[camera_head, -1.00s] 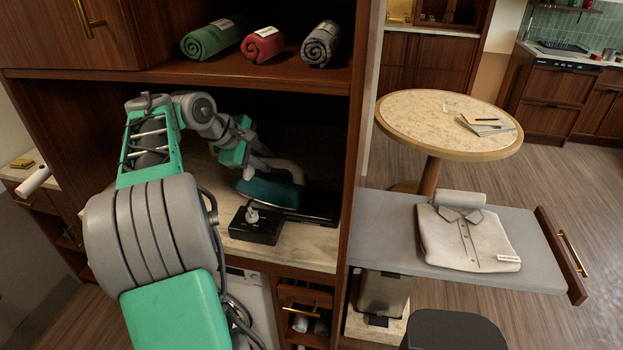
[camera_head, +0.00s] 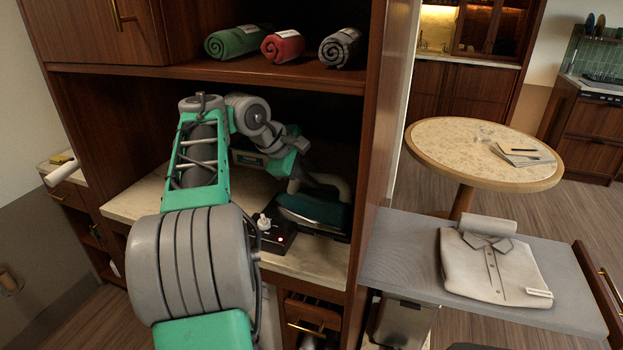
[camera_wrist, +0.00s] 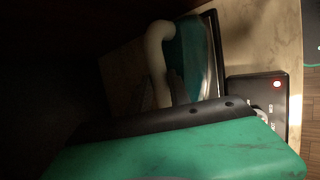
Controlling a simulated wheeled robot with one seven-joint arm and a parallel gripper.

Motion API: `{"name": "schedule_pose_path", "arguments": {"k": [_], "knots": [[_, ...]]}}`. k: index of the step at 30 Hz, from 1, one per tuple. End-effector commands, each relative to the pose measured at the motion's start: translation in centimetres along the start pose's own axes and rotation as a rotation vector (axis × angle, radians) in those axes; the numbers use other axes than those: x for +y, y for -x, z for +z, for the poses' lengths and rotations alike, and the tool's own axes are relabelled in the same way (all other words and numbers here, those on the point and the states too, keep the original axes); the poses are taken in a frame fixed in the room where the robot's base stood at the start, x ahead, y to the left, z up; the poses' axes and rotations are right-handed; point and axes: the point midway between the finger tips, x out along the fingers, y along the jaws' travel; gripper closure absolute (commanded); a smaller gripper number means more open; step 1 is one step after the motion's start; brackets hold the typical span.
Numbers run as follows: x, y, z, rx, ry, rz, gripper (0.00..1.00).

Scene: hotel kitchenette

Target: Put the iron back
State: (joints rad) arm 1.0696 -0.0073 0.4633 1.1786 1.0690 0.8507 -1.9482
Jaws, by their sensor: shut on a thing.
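The iron has a teal body (camera_head: 318,208) and a cream handle (camera_head: 338,184). It is inside the dark wooden niche, at or just above a flat black rest (camera_head: 335,235); I cannot tell whether it fully touches. In the wrist view the cream handle (camera_wrist: 155,62) and teal body (camera_wrist: 186,55) show beside the rest's dark rim (camera_wrist: 215,45). My gripper (camera_head: 296,182) is shut on the iron at its handle; the fingertips are mostly hidden by the green gripper housing and shadow.
A black box (camera_head: 272,238) with a white knob and red light stands left of the iron. The niche's right wall (camera_head: 375,130) is close. Rolled towels (camera_head: 282,46) lie on the shelf above. A pull-out board (camera_head: 400,250) holds a folded shirt (camera_head: 492,265).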

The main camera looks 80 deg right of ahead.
Motion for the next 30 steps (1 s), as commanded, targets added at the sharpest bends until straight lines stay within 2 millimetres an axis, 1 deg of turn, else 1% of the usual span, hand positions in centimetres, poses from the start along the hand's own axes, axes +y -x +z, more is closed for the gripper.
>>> {"name": "schedule_pose_path", "arguments": {"k": [4, 10, 11, 18, 19, 26, 28, 30], "knots": [[0.2, 0.2, 0.1, 0.001, -0.003, 0.005, 1.0], [0.1, 0.1, 0.0, 0.001, -0.003, 0.005, 1.0], [-0.1, -0.1, 0.0, 0.0, -0.001, 0.001, 0.76], [-0.1, -0.1, -0.1, 0.0, 0.0, 0.001, 0.56], [-0.1, -0.1, -0.1, 0.0, 0.0, 0.001, 0.55], [0.0, 0.0, -0.1, 0.001, 0.0, 0.001, 0.55], [0.1, 0.5, 0.0, 0.001, 0.0, 0.002, 0.55], [0.2, 1.5, -0.1, 0.003, 0.001, 0.003, 0.55]]}}
